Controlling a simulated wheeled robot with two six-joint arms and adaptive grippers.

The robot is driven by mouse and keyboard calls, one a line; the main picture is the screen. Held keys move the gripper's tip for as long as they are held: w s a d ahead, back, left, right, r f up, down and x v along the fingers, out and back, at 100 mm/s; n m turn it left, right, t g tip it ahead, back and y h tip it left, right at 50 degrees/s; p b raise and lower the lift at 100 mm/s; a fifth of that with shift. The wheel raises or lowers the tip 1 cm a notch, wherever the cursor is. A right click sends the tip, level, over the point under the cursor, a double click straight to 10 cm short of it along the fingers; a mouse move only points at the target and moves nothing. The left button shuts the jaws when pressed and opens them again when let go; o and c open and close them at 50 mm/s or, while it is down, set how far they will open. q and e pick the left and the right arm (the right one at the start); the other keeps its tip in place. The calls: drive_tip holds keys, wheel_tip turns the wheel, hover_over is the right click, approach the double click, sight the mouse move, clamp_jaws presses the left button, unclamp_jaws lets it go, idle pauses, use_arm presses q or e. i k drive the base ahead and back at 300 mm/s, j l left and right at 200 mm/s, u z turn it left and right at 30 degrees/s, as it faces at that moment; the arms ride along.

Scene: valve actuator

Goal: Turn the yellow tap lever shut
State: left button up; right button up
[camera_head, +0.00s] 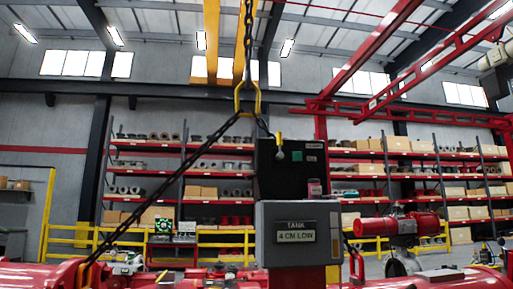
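A small yellow upright piece (279,136) with a pale rounded end below it shows in front of the dark cabinet (290,180). It may be the tap lever, but it is too small to tell. Another small yellow piece (162,275) sticks up at a slant among the red parts at the bottom left. I cannot tell which one is the lever, nor whether the tap is open or shut. Neither gripper is in view.
A dark chain with a yellow link (247,97) hangs in front, one leg slanting down left. Red machinery (40,275) fills the bottom edge. A red cylinder on a valve (397,226) stands right. Yellow railings (70,240) and stocked shelves (430,165) are behind.

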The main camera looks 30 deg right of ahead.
sight(280, 155)
drive_tip(key=z, duration=1)
